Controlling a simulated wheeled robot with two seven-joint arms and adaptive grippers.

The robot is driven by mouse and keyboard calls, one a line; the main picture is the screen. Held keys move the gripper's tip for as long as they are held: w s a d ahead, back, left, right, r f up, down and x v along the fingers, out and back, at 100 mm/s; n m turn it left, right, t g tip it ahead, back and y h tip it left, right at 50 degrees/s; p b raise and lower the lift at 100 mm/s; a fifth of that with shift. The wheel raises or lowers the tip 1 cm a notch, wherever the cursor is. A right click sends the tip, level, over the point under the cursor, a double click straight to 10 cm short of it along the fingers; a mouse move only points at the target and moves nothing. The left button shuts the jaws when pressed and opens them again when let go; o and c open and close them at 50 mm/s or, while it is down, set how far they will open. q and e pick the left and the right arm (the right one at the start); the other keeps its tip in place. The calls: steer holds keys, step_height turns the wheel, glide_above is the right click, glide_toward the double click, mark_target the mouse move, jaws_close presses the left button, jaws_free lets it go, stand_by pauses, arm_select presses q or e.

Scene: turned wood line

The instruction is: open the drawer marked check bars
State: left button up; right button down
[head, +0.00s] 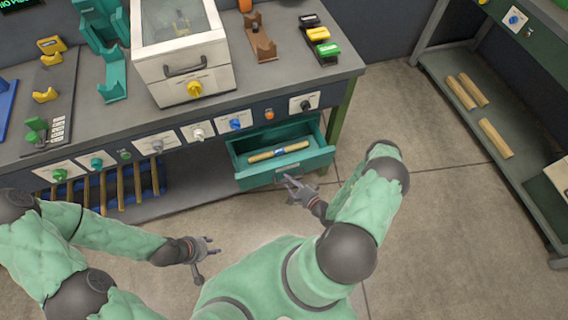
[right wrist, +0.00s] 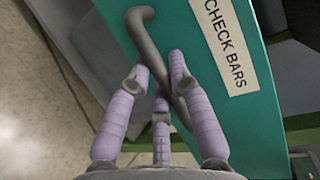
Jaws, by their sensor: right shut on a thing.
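The teal drawer (head: 308,165) under the bench stands pulled out. A light wooden bar with a blue band (head: 279,153) lies inside it. In the right wrist view the drawer front (right wrist: 210,90) carries a white label reading CHECK BARS (right wrist: 224,45). Its dark bar handle (right wrist: 158,50) runs between the purple fingers of my right gripper (right wrist: 160,72), which is shut on it. In the head view my right gripper (head: 298,188) is at the drawer's front. My left gripper (head: 203,252) is open and empty, above the floor left of the drawer.
The bench (head: 185,120) holds a white box with a glass lid (head: 186,62) and several coloured fixtures. Several wooden bars (head: 121,188) stand in a rack beneath it. A shelf (head: 450,90) with wooden bars is at the right. The floor between is clear.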

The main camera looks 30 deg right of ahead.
steer(key=s+a+p, duration=0.1)
steer(key=s, duration=0.6)
steer(key=shift+s+a, duration=0.4)
steer(key=c, duration=1.4)
jaws_free()
steer(key=shift+s, duration=0.1)
steer(key=v, duration=1.1)
steer(key=shift+s+r, duration=0.1)
steer(key=shift+s, duration=0.3)
